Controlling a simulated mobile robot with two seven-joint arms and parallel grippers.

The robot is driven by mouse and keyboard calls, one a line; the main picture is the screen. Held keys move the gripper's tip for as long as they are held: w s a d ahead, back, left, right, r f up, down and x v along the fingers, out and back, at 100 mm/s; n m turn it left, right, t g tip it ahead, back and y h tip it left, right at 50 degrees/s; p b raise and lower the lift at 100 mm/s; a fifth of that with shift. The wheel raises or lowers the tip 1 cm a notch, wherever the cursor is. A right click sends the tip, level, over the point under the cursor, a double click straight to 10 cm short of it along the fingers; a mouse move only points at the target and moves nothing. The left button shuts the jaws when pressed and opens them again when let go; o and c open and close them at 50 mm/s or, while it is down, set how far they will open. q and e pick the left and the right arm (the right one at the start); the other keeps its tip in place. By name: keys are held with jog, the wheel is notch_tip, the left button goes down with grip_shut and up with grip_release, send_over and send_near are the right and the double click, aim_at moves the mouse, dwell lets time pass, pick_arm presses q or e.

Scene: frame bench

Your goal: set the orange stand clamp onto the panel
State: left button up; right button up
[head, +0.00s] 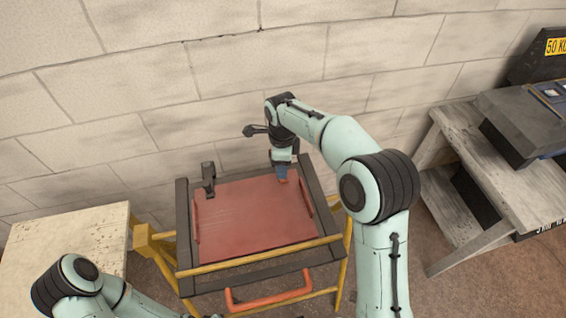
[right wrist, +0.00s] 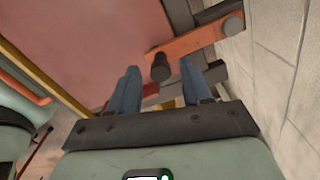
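The panel (head: 250,215) is a flat red sheet lying in a dark frame on a yellow stand. The orange stand clamp (right wrist: 195,43) shows in the right wrist view as a short orange bar with a dark knob (right wrist: 160,68) at one end and a grey round end over the dark frame. Whether it touches the panel is unclear. In the head view my gripper mostly hides it. My right gripper (head: 283,176) points down at the panel's far right corner. Its blue fingers (right wrist: 160,75) are apart, with the knob seen between their tips. My left gripper is out of view.
A dark upright clamp (head: 208,178) stands at the frame's far left. An orange handle (head: 268,300) sticks out in front. A block wall (head: 230,85) rises close behind. A pale table (head: 65,245) is at left, a grey bench (head: 490,165) at right.

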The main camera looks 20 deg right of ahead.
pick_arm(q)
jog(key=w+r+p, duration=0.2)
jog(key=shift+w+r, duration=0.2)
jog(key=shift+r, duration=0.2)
pick_arm(e)
notch_tip(320, 180, up, 13)
jog(key=shift+r, duration=0.2)
